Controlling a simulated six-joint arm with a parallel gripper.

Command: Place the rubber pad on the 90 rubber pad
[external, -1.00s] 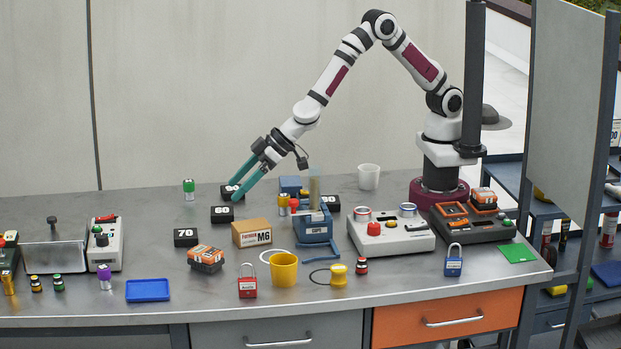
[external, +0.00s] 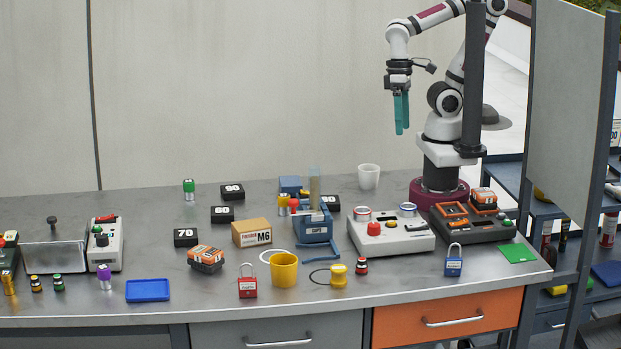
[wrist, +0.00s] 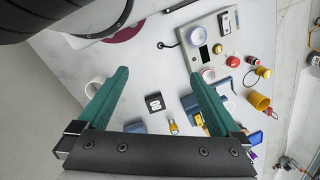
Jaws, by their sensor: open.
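Several black blocks with white numbers stand apart on the bench. They look like the rubber pads. One reads 70 (external: 185,237) and one reads 60 (external: 222,214). A far one (external: 232,191) seems to read 90, but its digits are blurred. Another numbered block (external: 331,202) is partly hidden behind the blue dispenser; it seems to be the block (wrist: 155,102) between my fingers' lines of sight in the wrist view, far below, with an unclear number. My gripper (external: 401,130) is open and empty, pointing down high above the back right of the bench, near my base.
A blue dispenser (external: 316,231), a cardboard M6 box (external: 252,233) and a yellow cup (external: 284,270) crowd the middle. A white cup (external: 369,176) stands at the back. A grey control box (external: 392,237) is at the right. The back left bench is mostly clear.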

